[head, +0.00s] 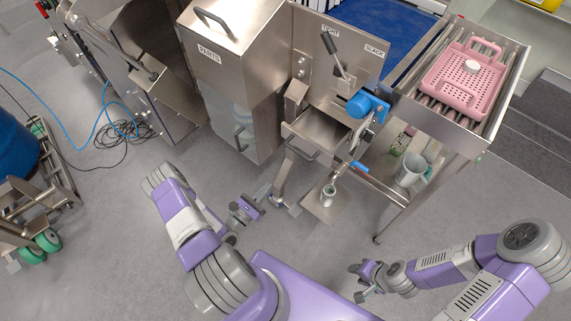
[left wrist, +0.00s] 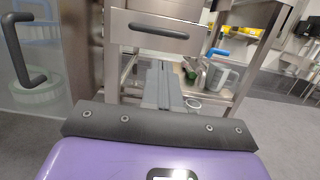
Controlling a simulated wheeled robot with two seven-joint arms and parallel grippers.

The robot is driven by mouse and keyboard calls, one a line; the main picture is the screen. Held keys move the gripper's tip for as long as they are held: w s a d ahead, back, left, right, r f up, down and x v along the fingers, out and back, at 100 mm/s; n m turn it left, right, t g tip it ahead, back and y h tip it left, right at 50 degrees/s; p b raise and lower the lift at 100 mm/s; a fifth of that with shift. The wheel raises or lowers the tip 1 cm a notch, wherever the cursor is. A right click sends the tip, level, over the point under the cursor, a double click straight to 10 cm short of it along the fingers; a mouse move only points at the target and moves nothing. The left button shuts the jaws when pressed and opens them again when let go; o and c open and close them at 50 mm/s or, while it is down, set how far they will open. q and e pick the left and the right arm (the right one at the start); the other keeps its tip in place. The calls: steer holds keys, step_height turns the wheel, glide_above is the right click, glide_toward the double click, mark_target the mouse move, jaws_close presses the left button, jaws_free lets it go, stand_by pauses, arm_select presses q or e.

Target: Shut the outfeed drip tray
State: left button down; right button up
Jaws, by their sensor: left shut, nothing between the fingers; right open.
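The outfeed drip tray (head: 318,132) is a steel tray that sticks out from under the steel panel, with its inside showing from above. Its front handle (head: 300,146) faces me. In the left wrist view the tray front with its dark bar handle (left wrist: 165,31) is straight ahead, above the fingertips. My left gripper (head: 264,192) is shut and empty, lower left of the tray and apart from it. Its closed fingers (left wrist: 164,82) also show in the left wrist view. My right gripper (head: 358,283) is open and empty, low and well away from the tray.
A blue-handled valve (head: 357,167) and a small cup (head: 328,192) on a low plate are right of the tray. The PARTS cabinet (head: 232,60) stands left. A roller stand holds a pink basket (head: 462,80); a jug (head: 411,170) sits below. Floor in front is clear.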

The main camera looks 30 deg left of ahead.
arm_select(q)
steer(key=b+x, duration=0.1)
steer(key=x, duration=1.3)
arm_select(e)
steer(key=shift+f, duration=0.5)
arm_select(q)
steer(key=shift+r, duration=0.1)
